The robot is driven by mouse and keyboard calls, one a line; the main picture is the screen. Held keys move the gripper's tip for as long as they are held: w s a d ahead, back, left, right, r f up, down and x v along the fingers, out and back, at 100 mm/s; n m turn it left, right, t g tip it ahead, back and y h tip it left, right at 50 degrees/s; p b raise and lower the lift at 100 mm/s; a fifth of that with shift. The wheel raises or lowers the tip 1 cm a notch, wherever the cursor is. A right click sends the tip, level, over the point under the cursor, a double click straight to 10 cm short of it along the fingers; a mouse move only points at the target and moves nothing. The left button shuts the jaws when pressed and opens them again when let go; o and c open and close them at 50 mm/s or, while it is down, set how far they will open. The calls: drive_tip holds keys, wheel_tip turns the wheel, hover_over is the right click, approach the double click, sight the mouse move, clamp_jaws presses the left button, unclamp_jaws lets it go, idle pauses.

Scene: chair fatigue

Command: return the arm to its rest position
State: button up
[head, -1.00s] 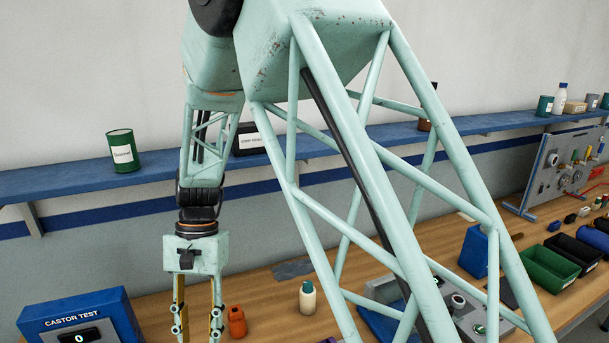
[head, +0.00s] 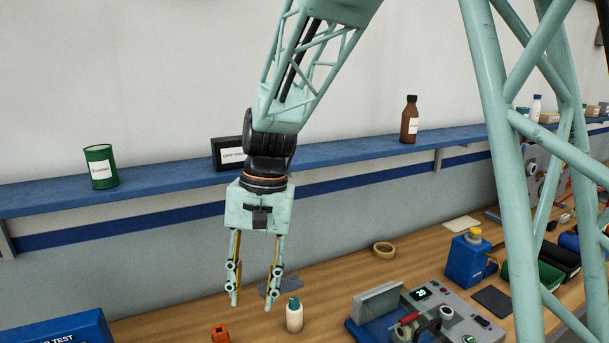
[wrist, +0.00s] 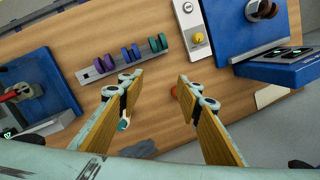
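My gripper (head: 254,300) hangs from my pale green arm, pointing down above the workbench. Its two fingers are apart with nothing between them. In the wrist view the gripper (wrist: 155,85) also shows open, with bare wooden bench between its wood-faced fingers. A white bottle with a green cap (head: 294,317) stands on the bench just right of the fingers in the head view. An orange object (head: 220,334) is below left of them, cut by the frame edge.
A blue wall shelf (head: 330,175) behind the gripper holds a green can (head: 101,167), a dark box (head: 228,153) and a brown bottle (head: 409,120). A control box (head: 450,310) and tape roll (head: 384,250) are on the bench. A rack with coloured wheels (wrist: 125,62) shows in the wrist view.

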drive_tip(key=s+d+r+t+b, duration=0.1)
drive_tip(key=s+d+r, duration=0.3)
drive_tip(key=d, duration=0.5)
drive_tip(key=s+d+r+t+b, duration=0.1)
drive_tip(key=s+d+r+t, duration=0.1)
drive_tip(key=d+r, duration=0.5)
drive_tip(key=s+d+t+b, duration=0.1)
drive_tip(key=s+d, duration=0.7)
drive_tip(key=s, duration=0.2)
drive_tip(key=s+d+f+t+h+b, duration=0.1)
drive_tip(key=s+d, duration=0.6)
drive_tip(key=s, duration=0.4)
drive_tip(key=shift+d+f+t+h, duration=0.25)
drive_tip(key=shift+d+t+h, duration=0.05)
drive_tip(key=shift+d, duration=0.05)
